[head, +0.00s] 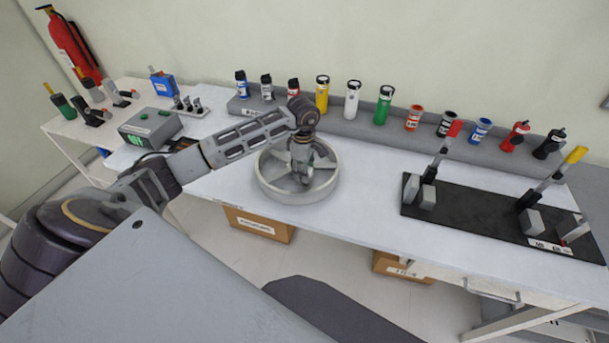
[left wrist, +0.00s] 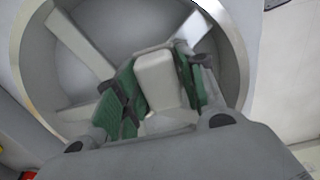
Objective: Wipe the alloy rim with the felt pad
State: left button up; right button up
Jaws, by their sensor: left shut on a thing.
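The alloy rim (head: 290,197) is a round grey-white wheel with spokes, lying flat on the white bench. It also shows in the left wrist view (left wrist: 28,70), with its ring and broad spokes around my fingers. My left gripper (head: 302,172) points down inside the rim, over its middle. Its green-padded fingers (left wrist: 160,88) are shut on a pale block, which looks like the felt pad (left wrist: 155,72). The pad's underside is hidden, so I cannot tell whether it touches the rim. My right gripper is not in view.
A grey rack with several coloured cans (head: 352,98) stands behind the rim. A black board with two levers (head: 470,222) is to the right. A grey-green box (head: 150,128) stands to the left. Bare bench (head: 370,190) lies between the rim and the board.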

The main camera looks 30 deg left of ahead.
pick_arm(q)
jog(key=shift+w+a+f, duration=0.15)
jog(key=shift+a, duration=0.25)
jog(key=shift+w+a+r+p, duration=0.1)
jog(key=shift+r+p, duration=0.1)
jog(key=shift+r, duration=0.25)
jog(key=shift+w+a+r+p, duration=0.1)
jog(key=shift+r+p, duration=0.1)
jog(key=shift+r, duration=0.2)
jog(key=shift+d+r+p, duration=0.2)
jog(key=shift+r+p, duration=0.3)
jog(key=shift+r, duration=0.65)
jog(key=shift+r+p, duration=0.55)
jog(key=shift+r, duration=0.55)
jog(key=shift+r+p, duration=0.75)
jog(key=shift+r, duration=0.75)
jog(key=shift+f, duration=0.2)
